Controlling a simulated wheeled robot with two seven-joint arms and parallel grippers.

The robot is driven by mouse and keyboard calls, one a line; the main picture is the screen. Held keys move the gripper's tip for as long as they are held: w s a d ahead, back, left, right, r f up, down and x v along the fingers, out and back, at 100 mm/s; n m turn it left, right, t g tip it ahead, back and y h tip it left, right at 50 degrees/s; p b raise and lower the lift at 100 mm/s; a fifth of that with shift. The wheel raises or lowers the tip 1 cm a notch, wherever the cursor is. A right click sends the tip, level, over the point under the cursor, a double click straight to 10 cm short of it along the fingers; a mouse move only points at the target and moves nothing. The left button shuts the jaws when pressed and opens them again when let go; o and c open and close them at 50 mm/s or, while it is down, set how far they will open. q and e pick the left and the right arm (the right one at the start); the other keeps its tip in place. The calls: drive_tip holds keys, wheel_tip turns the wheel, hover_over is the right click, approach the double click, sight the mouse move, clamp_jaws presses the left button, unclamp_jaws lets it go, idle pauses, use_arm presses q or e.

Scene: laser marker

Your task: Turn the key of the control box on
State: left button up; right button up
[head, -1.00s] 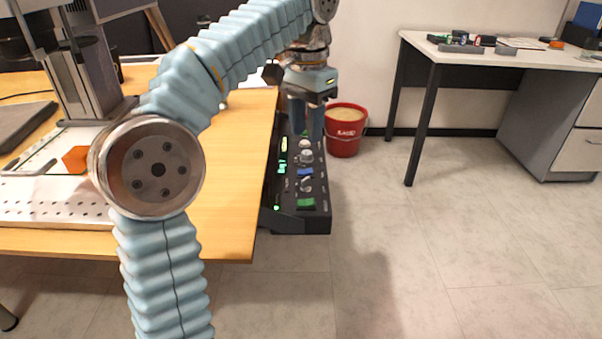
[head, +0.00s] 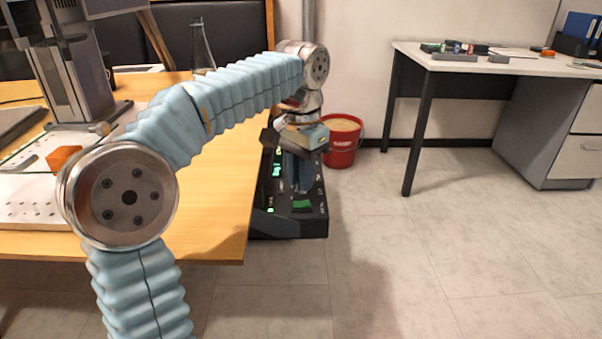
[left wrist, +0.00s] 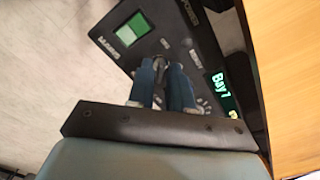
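The dark control box (head: 290,224) stands beyond the right edge of the wooden table, with lit green labels and a green switch (head: 303,204). My left gripper (head: 300,190) points down over its panel and hides part of it. In the left wrist view the two blue fingers (left wrist: 162,72) are close together at the panel, with a dark, narrow part, perhaps the key, between their tips. Whether they touch it is unclear. The green switch (left wrist: 133,30) and a lit "Bay 7" display (left wrist: 221,90) lie either side of the fingers. My right gripper is not in view.
The wooden table (head: 215,215) carries a machine and an orange block (head: 64,157) at the left. A red bucket (head: 341,147) stands behind the box. A white desk (head: 480,63) stands at the back right. The floor in front is clear.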

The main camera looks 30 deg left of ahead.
use_arm(q)
clamp_jaws()
drive_tip(key=shift+r+m+p, duration=0.2)
drive_tip(key=shift+m+p, duration=0.6)
drive_tip(key=shift+p, duration=0.05)
drive_tip(key=m+p, duration=0.2)
drive_tip(key=shift+m, duration=0.3)
drive_tip(key=m+p, duration=0.2)
drive_tip(key=m, duration=0.1)
drive_tip(key=shift+m+p, duration=0.3)
drive_tip(key=shift+p, duration=0.1)
drive_tip(key=m+p, duration=0.3)
drive_tip(key=m, duration=0.1)
drive_tip(key=shift+m, duration=0.3)
drive_tip(key=shift+m+p, duration=0.7)
drive_tip(key=shift+m, duration=0.5)
drive_tip(key=shift+f+m+p, duration=0.1)
drive_tip(key=shift+m+p, duration=0.65)
drive_tip(key=shift+m, duration=0.85)
